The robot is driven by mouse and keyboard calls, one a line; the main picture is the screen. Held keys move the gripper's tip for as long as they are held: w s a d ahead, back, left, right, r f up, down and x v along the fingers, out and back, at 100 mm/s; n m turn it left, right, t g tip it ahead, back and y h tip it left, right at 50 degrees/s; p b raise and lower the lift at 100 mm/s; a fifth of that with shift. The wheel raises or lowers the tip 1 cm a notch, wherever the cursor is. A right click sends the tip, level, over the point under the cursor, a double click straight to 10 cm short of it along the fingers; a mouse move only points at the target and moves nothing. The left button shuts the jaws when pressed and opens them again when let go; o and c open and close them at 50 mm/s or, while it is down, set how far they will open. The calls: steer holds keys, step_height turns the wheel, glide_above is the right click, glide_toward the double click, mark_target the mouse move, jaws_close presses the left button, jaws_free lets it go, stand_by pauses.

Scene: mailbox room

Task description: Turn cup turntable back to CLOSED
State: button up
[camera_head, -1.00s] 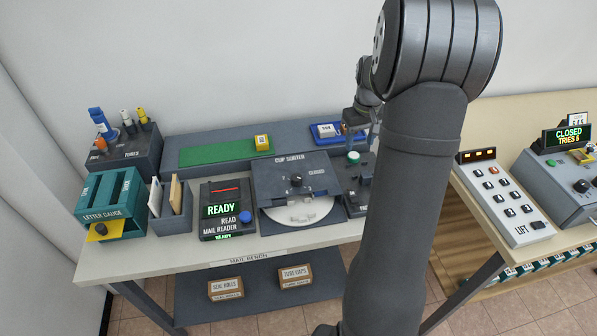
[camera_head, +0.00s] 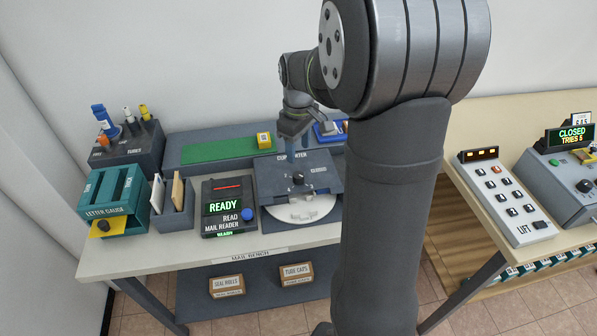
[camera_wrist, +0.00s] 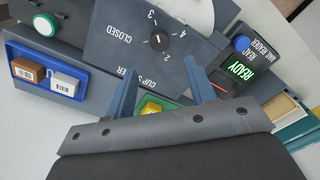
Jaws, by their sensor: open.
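The cup sorter (camera_head: 275,185) is a dark grey box on the bench. A black knob (camera_head: 298,177) stands on its top, with a white turntable (camera_head: 300,212) showing at its front. In the wrist view the knob (camera_wrist: 157,40) has CLOSED to its left and numbers 2, 3 and 4 around it. I cannot tell surely which mark its pointer faces. The turntable's edge (camera_wrist: 195,14) shows at the top. My gripper (camera_wrist: 157,76) is open and empty, its two blue fingers apart near the sorter's rear edge. In the head view my gripper (camera_head: 294,148) is above and behind the knob.
The mail reader (camera_head: 226,207) shows READY left of the sorter. A blue tray (camera_wrist: 40,95) holds a brown and a white block. A yellow block (camera_head: 264,140) sits on a green strip behind. My arm hides the bench right of the sorter.

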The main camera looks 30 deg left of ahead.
mark_target(298, 174)
step_height(298, 174, down, 10)
steer(key=shift+r, duration=0.1)
steer(key=shift+c, duration=0.4)
jaws_close()
